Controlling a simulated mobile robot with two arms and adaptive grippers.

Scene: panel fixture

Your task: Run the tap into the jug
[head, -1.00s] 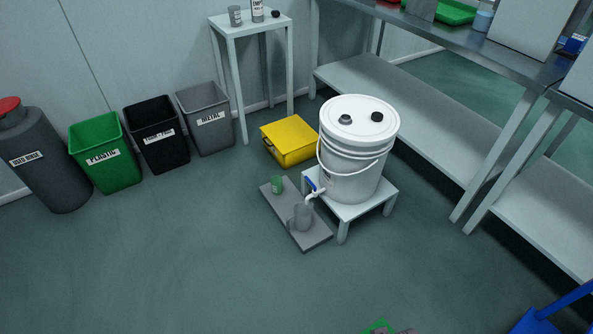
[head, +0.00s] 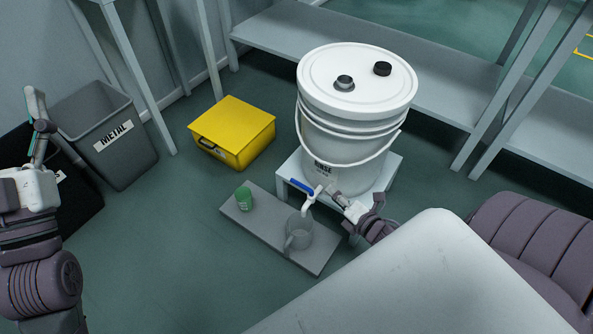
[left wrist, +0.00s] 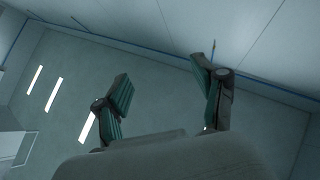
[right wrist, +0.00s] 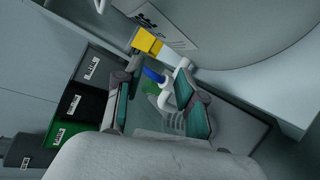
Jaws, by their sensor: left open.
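The tap (head: 311,197), white with a blue lever (head: 302,186), sticks out low on the front of a white lidded bucket (head: 350,140) labelled RINSE. A clear grey jug (head: 299,232) stands upright below the spout on a grey board (head: 270,239). My right gripper (head: 338,196) is just right of the tap. In the right wrist view its fingers (right wrist: 158,108) are spread, with the blue lever and the tap (right wrist: 184,90) visible beyond and between them; contact cannot be told. My left gripper (head: 42,125) is raised at the far left, open and empty, also in the left wrist view (left wrist: 166,92).
A green cup (head: 244,198) stands on the board's left end. The bucket rests on a low white stand (head: 380,178). A yellow box (head: 232,132) is behind left, a grey METAL bin (head: 110,135) farther left. Steel shelving (head: 440,105) stands behind. Floor left of the board is clear.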

